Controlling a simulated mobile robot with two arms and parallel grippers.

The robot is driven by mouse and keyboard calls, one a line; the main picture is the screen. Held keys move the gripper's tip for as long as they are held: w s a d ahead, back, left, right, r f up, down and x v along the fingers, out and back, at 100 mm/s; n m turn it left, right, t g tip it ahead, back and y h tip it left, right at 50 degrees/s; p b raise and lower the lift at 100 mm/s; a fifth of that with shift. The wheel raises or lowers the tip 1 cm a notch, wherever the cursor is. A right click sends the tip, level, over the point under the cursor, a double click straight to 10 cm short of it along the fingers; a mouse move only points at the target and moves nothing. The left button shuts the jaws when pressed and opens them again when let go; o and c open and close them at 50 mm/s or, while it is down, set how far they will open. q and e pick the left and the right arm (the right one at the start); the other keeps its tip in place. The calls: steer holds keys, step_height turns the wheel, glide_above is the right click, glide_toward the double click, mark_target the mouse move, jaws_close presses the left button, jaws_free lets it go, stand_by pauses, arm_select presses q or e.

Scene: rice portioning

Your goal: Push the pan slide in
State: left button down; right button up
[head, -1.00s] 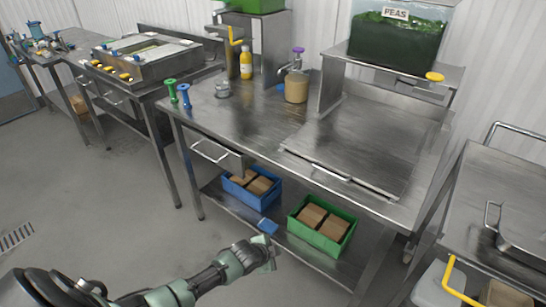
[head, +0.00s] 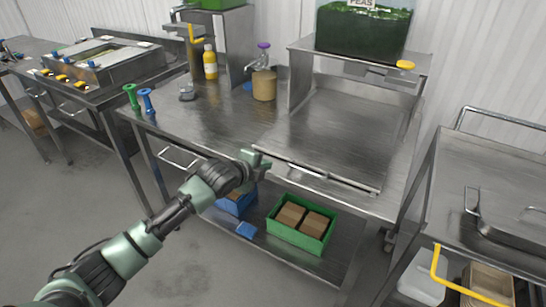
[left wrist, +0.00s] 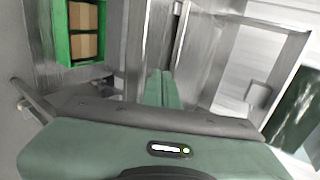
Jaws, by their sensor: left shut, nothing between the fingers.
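The pan slide (head: 340,140) is a flat metal sheet on the steel table, under the peas dispenser's stand. A bar handle (head: 322,173) runs along its front edge. My left gripper (head: 257,157) is shut and empty, at the table's front edge by the left end of the slide's front edge. I cannot tell whether it touches the slide. In the left wrist view, the shut green fingers (left wrist: 163,88) point towards the metal edge. My right gripper is not in view.
A peas container (head: 362,32) stands on a raised shelf with a yellow knob (head: 405,65). Below the table are a green crate (head: 302,225) with brown blocks and a blue crate (head: 236,204). An open drawer handle (head: 178,158) sticks out left. A cart stands right.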

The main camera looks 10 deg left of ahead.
mark_target(279, 156)
arm_select(q)
steer(key=shift+w+d+f+p, duration=0.1)
steer(key=shift+w+d, duration=0.2)
steer(key=shift+w, duration=0.55)
steer(key=shift+w+d+f+p, duration=0.15)
steer(key=shift+w+d, duration=0.1)
steer(key=shift+w, duration=0.55)
steer(key=shift+w+d+f+p, duration=0.1)
steer(key=shift+w+d, duration=0.2)
steer(key=shift+w, duration=0.55)
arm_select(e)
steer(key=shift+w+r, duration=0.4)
